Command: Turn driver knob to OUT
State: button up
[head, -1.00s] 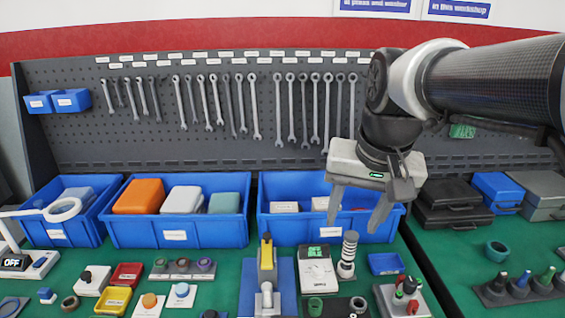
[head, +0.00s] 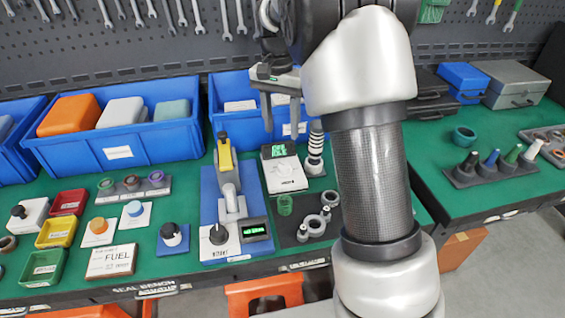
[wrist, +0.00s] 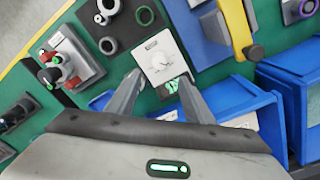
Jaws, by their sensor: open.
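The driver knob appears to be the black knob (head: 218,233) on a white panel at the front of the blue driver fixture (head: 208,190). Lettering below the knob is too small to read surely, so its setting is unclear. A small green-lit display (head: 255,230) sits right of it. The fixture has a yellow upright (head: 225,157) and a grey clamp part (head: 231,200). My gripper (head: 281,118) is open and empty, above and behind the knob, near the blue bin. In the wrist view my gripper (wrist: 160,82) spans a white meter (wrist: 159,52); the knob is not visible there.
The white meter (head: 284,170) and a striped post (head: 315,148) stand right of the fixture. Another black knob (head: 170,234) on a blue plate is to its left. Blue bins (head: 118,152) line the back. My arm covers the bench's right part.

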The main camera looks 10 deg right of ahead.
aim_at(284, 166)
jog(key=f+b, duration=0.1)
jog(key=f, duration=0.5)
jog(key=f+b, duration=0.1)
jog(key=f, duration=0.5)
jog(key=shift+s+d+f, duration=0.2)
jog(key=shift+f, duration=0.1)
jog(key=c, duration=1.1)
jog(key=shift+o, duration=0.2)
jog(key=shift+r+n, duration=0.1)
jog(key=shift+n, duration=0.2)
jog(key=n+p, duration=0.1)
jog(key=n, duration=0.2)
jog(key=shift+p, duration=0.35)
jog(key=shift+s+d+n+p, duration=0.1)
jog(key=shift+n+p, duration=0.5)
jog(key=shift+n, duration=1.6)
